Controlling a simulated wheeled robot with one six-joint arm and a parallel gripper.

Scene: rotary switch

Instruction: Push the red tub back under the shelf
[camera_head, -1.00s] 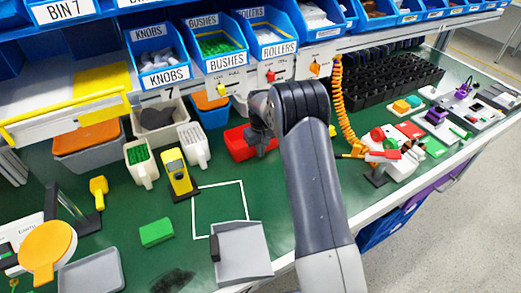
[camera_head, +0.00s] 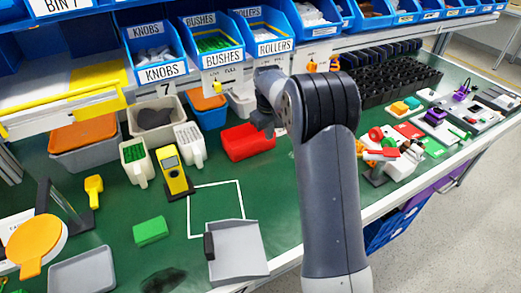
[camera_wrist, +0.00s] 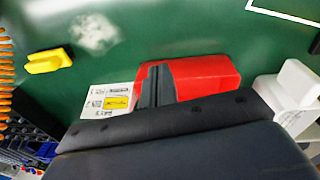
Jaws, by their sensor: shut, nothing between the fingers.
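The red tub (camera_head: 248,142) sits on the green bench top in the head view, in front of the shelf of blue bins. The tub also shows in the wrist view (camera_wrist: 208,75), partly covered by my gripper. My gripper (camera_head: 269,130) is shut and empty, at the tub's right end in the head view. Its dark fingers (camera_wrist: 157,82) overlap the tub's left part in the wrist view. I cannot tell whether they touch it. The shelf edge (camera_head: 345,48) runs above and behind the tub.
White jugs (camera_head: 190,145) and a blue tub with an orange top (camera_head: 208,105) stand left of the red tub. A yellow meter (camera_head: 175,172) stands nearer the front. A yellow piece (camera_wrist: 48,60) lies beside the tub.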

